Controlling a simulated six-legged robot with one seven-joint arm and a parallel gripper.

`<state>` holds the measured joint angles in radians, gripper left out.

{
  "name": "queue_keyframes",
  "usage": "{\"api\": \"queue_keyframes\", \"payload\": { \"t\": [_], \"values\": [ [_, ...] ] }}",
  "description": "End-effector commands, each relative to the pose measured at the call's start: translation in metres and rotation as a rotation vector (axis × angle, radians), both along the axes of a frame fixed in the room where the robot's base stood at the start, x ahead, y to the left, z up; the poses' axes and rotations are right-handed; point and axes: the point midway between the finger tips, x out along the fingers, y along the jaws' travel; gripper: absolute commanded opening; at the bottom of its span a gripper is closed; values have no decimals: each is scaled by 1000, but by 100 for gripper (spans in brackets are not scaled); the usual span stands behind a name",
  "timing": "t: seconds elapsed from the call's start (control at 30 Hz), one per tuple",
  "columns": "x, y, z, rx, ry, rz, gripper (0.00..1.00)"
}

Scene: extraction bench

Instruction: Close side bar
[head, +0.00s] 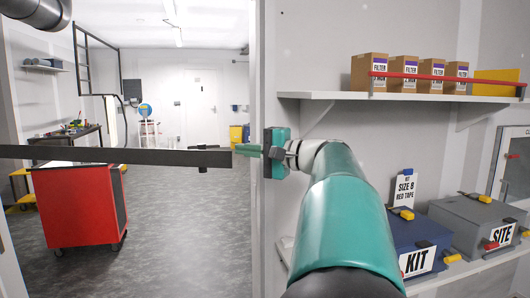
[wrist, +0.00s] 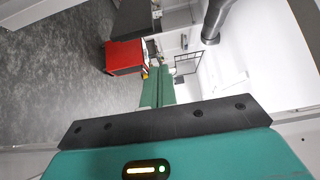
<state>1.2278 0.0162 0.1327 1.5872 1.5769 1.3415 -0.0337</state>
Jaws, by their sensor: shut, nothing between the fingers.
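The side bar (head: 120,156) is a long dark bar running level across the doorway from the left edge of the head view. Its right end stops just left of the door post, close to my gripper (head: 240,150). My gripper is shut and empty, its teal fingers pointing left at the bar's end. Whether the fingertips touch the bar cannot be told. In the wrist view the shut fingers (wrist: 158,88) point up the picture, and a dark flat piece, likely the bar (wrist: 132,18), shows beyond them at the top.
A red cart (head: 78,205) stands on the grey floor beyond the bar. A wall shelf (head: 330,95) with filter boxes (head: 403,72) is at upper right. Below it, a blue KIT case (head: 405,240) and a grey SITE case (head: 470,220) sit on a lower shelf.

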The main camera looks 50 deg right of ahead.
Motion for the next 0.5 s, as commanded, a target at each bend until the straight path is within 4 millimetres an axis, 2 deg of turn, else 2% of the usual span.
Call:
{"api": "queue_keyframes", "payload": {
  "t": [0.03,0.23,0.5],
  "values": [
    [5,4,1,-1,0,1,0],
    [-12,26,0,-1,0,-2,0],
    [-16,34,0,0,1,0,0]
  ]
}}
